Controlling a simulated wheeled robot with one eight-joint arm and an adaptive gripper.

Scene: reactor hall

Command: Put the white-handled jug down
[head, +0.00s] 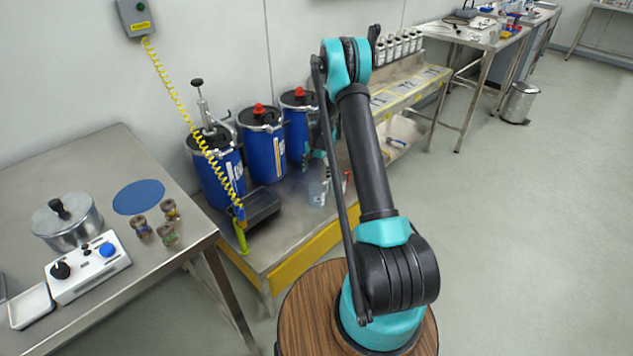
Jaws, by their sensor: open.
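A small translucent jug (317,192) stands on the low metal platform (285,232), in front of the blue drums. A whitish part beside it may be its handle, but it is too small to be sure. My gripper (318,158) is just above and behind the jug, partly hidden by my arm. It is open, and I see nothing held in it. Whether its fingers touch the jug cannot be told. A small red part (346,180) shows just right of my arm link; most of what it belongs to is hidden.
A black tray (262,206) lies left of the jug, beside a yellow coiled hose (190,115). A steel table (110,160) with a pot (68,226) and hotplate is at left.

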